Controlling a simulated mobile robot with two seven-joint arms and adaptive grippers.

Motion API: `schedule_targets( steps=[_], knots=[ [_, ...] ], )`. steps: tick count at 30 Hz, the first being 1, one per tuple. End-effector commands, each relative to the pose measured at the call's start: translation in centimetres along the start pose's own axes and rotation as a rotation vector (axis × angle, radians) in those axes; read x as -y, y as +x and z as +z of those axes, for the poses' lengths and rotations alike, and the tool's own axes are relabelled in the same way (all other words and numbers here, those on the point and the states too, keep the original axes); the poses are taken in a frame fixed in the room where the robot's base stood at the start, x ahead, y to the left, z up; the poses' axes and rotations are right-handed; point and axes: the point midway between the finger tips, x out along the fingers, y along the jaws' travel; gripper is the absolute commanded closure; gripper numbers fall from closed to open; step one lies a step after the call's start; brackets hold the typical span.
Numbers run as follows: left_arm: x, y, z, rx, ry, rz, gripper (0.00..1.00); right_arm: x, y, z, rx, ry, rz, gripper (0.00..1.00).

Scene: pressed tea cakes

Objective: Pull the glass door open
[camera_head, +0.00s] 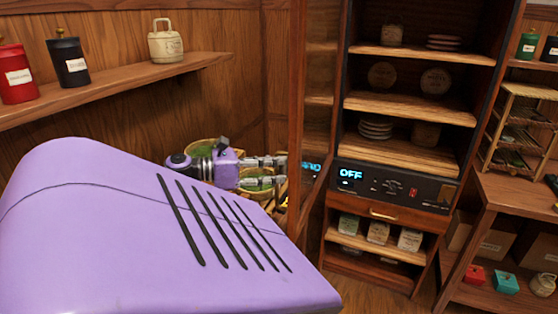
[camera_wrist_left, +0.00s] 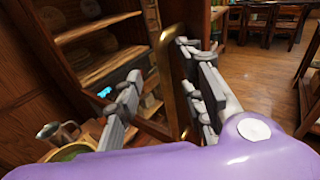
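The glass door (camera_head: 297,120) stands swung out from the left side of the cabinet (camera_head: 340,130), seen nearly edge-on in the head view. In the left wrist view its wooden frame (camera_wrist_left: 176,65) carries a long brass handle (camera_wrist_left: 163,70). My left gripper (camera_wrist_left: 165,98) is open, its two fingers apart, with the door's edge and handle showing between them. I cannot tell whether a finger touches the door. In the head view my left gripper (camera_head: 272,170) is beside the door's left face, partly hidden by my purple body. My right gripper is not in view.
The cabinet's shelves (camera_head: 408,104) hold plates and tea cakes above a panel (camera_head: 395,185) reading OFF. A wall shelf (camera_head: 110,88) with canisters is at left. Green-filled baskets (camera_head: 203,150) sit behind my left arm. A side table (camera_head: 515,195) stands at right.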

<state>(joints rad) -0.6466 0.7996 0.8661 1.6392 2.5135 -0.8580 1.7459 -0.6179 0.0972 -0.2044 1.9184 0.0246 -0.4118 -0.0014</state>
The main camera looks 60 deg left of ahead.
Motion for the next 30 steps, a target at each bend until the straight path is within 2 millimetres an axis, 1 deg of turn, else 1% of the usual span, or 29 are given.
schedule_targets(
  steps=[1,10,30],
  knots=[
    [-0.9,-0.6,1.3,0.028,-0.002,0.019,0.71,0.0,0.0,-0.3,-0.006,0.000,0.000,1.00],
    [-2.4,-2.2,1.1,0.026,-0.006,0.025,0.71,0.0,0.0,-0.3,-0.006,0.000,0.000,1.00],
    [-2.2,-2.2,0.5,0.013,-0.003,0.014,0.71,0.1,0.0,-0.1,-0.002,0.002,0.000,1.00]
  ],
)
